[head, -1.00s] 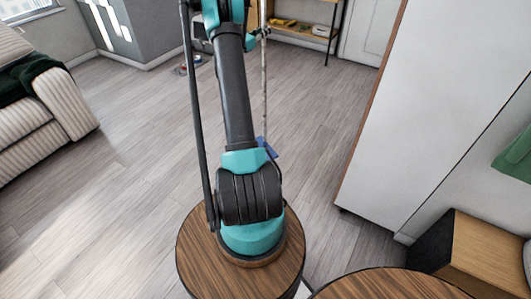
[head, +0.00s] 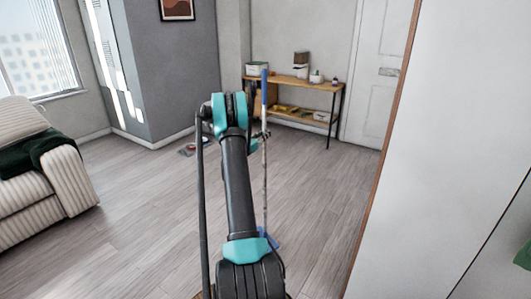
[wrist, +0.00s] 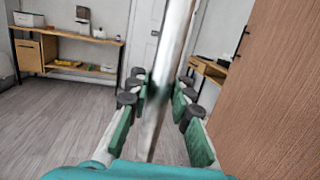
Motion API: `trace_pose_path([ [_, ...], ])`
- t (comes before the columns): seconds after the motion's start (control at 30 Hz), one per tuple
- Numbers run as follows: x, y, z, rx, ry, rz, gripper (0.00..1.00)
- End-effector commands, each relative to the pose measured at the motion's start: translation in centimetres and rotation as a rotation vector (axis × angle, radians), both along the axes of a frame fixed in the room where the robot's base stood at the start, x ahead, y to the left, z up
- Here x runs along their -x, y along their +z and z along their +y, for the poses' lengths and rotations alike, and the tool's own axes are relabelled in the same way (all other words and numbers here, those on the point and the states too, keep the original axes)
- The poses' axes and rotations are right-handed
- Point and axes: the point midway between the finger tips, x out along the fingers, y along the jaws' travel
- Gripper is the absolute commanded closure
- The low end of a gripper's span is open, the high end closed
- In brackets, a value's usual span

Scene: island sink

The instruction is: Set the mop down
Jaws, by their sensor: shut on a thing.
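The mop stands nearly upright in the head view, with a blue grip at the top, a thin pale shaft (head: 264,180) and a blue lower end. My gripper (head: 262,135) is shut on the mop's upper shaft, just beyond my arm. In the wrist view the shiny shaft (wrist: 175,45) passes between the green fingers of my gripper (wrist: 160,90), leaning slightly to the right at the top. The blue lower end is partly hidden behind my arm. I cannot tell whether it touches the floor.
A wooden shelf table (head: 295,82) with boxes stands at the back wall beside a white door (head: 385,75). A cream sofa (head: 35,165) is at left. A tall white panel (head: 440,140) is close at right. Small items (head: 190,148) lie on the floor; much floor is bare.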

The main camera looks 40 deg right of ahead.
Motion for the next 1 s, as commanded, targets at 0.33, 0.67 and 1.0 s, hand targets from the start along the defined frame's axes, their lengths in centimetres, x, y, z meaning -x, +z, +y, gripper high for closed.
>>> trace_pose_path([
  [0.33, 0.0, -5.5, 0.0, 0.001, 0.0, 0.001, 1.0],
  [0.67, 0.0, -8.2, 0.0, 0.001, 0.0, 0.001, 1.0],
  [1.0, 0.0, -9.6, 0.0, 0.001, 0.0, 0.001, 1.0],
])
